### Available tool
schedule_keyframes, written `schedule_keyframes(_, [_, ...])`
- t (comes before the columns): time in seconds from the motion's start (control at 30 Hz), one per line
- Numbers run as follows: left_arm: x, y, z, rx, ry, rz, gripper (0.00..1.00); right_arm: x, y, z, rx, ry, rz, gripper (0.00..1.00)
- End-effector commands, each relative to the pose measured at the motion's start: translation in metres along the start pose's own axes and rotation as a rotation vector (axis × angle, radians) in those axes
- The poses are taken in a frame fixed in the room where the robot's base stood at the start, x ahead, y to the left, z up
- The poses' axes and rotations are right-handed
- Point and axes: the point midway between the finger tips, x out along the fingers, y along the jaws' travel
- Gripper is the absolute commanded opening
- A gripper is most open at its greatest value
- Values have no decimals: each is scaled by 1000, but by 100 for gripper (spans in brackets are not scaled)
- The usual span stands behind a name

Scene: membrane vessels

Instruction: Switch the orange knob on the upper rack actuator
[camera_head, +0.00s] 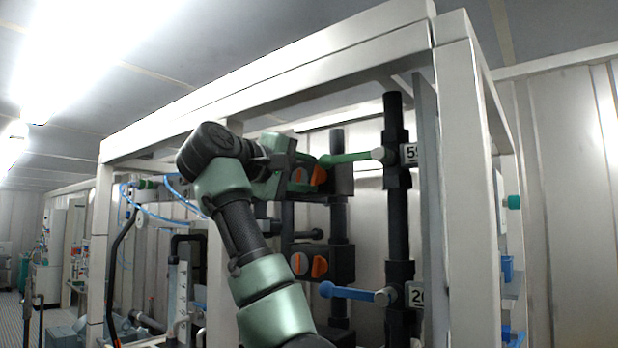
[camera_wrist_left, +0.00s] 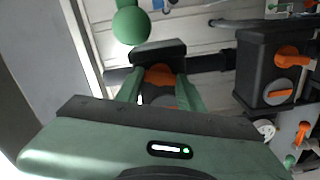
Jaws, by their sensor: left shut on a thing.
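The upper rack actuator (camera_head: 341,182) is a dark box on a black vertical pipe in the head view, with an orange knob (camera_head: 318,176) on its front. My left gripper (camera_head: 303,177) reaches it from the left. In the left wrist view the two green fingers (camera_wrist_left: 161,92) stand on either side of the orange knob (camera_wrist_left: 160,74) and are shut on it. The fingers hide part of the knob, so its exact angle is hard to tell. My right gripper is in neither view.
A green lever (camera_head: 345,158) runs close by the upper actuator; its round end (camera_wrist_left: 131,25) is near the fingers. Below are a second actuator (camera_head: 341,262) with an orange knob (camera_head: 319,266) and a blue lever (camera_head: 350,293). A white frame post (camera_head: 465,190) stands at right.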

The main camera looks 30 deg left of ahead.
Motion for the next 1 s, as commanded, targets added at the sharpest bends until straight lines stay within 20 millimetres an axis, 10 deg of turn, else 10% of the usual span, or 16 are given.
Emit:
schedule_keyframes(0.87, [0,1,0,-170,2,3,0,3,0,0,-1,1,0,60])
schedule_keyframes(0.9, [0,1,0,-170,2,3,41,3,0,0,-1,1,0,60])
schedule_keyframes(1.0, [0,1,0,-169,1,2,60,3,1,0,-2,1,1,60])
